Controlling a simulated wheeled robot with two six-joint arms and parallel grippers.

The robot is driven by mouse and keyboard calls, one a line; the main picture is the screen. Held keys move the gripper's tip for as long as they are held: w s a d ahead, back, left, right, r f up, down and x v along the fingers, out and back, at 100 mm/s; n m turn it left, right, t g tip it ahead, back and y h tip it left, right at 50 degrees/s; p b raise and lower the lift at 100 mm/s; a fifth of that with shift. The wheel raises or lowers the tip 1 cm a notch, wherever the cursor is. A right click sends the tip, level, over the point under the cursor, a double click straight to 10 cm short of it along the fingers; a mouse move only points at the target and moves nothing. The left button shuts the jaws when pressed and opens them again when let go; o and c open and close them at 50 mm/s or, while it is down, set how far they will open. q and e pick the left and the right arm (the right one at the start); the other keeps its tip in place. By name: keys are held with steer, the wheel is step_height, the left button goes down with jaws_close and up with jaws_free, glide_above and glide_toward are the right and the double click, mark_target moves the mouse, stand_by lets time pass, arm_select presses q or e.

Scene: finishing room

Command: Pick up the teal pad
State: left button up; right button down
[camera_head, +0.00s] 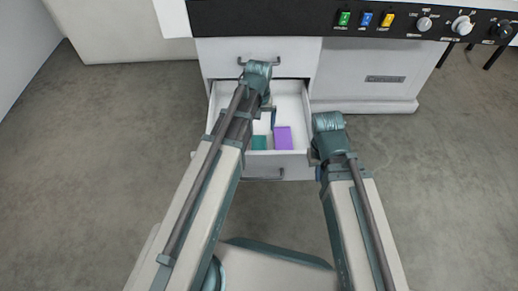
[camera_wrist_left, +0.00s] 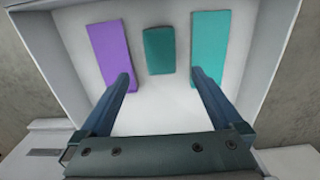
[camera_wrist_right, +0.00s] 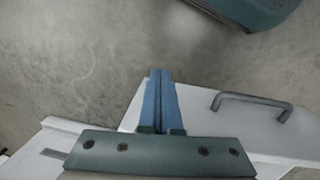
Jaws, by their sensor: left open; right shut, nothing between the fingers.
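A small dark teal pad (camera_wrist_left: 160,50) lies flat in the open drawer, between a longer purple pad (camera_wrist_left: 110,52) and a longer turquoise pad (camera_wrist_left: 209,45). In the head view the dark teal pad (camera_head: 258,142) and purple pad (camera_head: 283,138) show near the drawer front; the turquoise one is hidden by my left arm. My left gripper (camera_wrist_left: 162,76) is open and empty over the drawer. Its fingertips overlap the near ends of the purple and turquoise pads in its wrist view; contact cannot be told. My right gripper (camera_wrist_right: 161,72) is shut and empty, outside the drawer's right front.
The white drawer (camera_head: 295,98) is pulled out of a white cabinet (camera_head: 300,57). A black panel with buttons and knobs (camera_head: 300,18) runs above. The grey floor is clear.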

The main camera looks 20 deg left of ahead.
arm_select(q)
steer(key=b, duration=0.5)
glide_above(259, 143)
steer(key=shift+f, duration=2.8)
step_height(259, 143, down, 5)
steer(key=b, duration=0.5)
steer(key=shift+f, duration=0.15)
steer(key=c, duration=1.3)
